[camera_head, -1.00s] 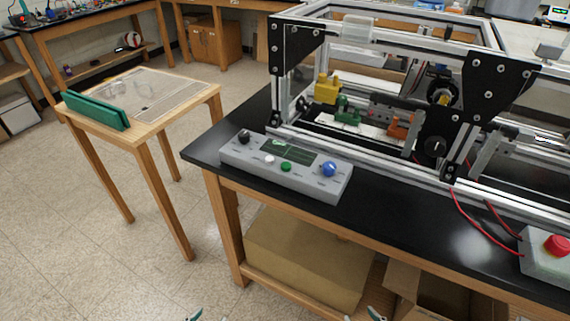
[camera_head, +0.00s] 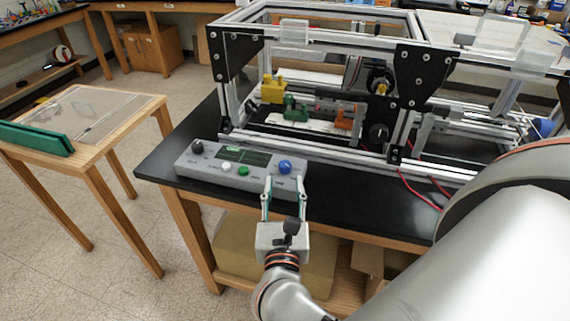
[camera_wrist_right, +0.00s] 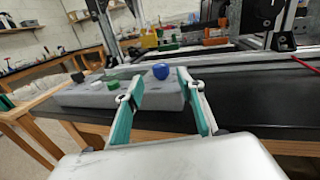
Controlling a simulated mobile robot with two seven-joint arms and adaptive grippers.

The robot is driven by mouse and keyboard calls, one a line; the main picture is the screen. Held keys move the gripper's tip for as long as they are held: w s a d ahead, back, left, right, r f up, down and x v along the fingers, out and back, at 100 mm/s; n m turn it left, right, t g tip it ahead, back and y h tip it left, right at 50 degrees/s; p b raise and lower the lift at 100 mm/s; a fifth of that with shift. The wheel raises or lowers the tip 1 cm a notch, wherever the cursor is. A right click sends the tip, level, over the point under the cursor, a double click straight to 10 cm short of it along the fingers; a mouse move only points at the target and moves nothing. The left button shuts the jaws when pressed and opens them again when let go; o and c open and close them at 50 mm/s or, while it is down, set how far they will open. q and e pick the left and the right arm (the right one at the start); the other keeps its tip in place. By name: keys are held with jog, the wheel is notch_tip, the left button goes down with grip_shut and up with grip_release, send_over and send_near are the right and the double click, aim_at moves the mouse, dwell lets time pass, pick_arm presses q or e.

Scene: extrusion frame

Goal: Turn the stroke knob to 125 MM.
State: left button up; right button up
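A grey control box (camera_head: 215,172) sits on the black bench top. It carries a blue knob (camera_head: 285,167) at its right end, a black knob (camera_head: 197,147) at its left end, a white button (camera_head: 226,168), a green button (camera_head: 243,171) and a dark display (camera_head: 243,156). The labels are too small to read, so I cannot tell which knob is the stroke knob. My right gripper (camera_head: 285,186) is open and empty at the box's front edge, just in front of the blue knob. In the right wrist view the blue knob (camera_wrist_right: 161,71) shows between the fingertips, beyond them. My left gripper is out of view.
The aluminium extrusion frame (camera_head: 330,35) stands behind the box, with a yellow block (camera_head: 272,89) and a black knob (camera_head: 378,132) on it. Red wires (camera_head: 418,190) run over the bench at right. A wooden side table (camera_head: 150,103) stands left across a floor gap.

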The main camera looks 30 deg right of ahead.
aim_at(285, 170)
jog(key=shift+w+d, duration=0.15)
jog(key=shift+w, duration=0.1)
jog(key=shift+p+x, duration=0.75)
jog(key=shift+x, duration=2.85)
jog(key=shift+f, duration=0.15)
jog(key=shift+s, duration=0.1)
grip_shut()
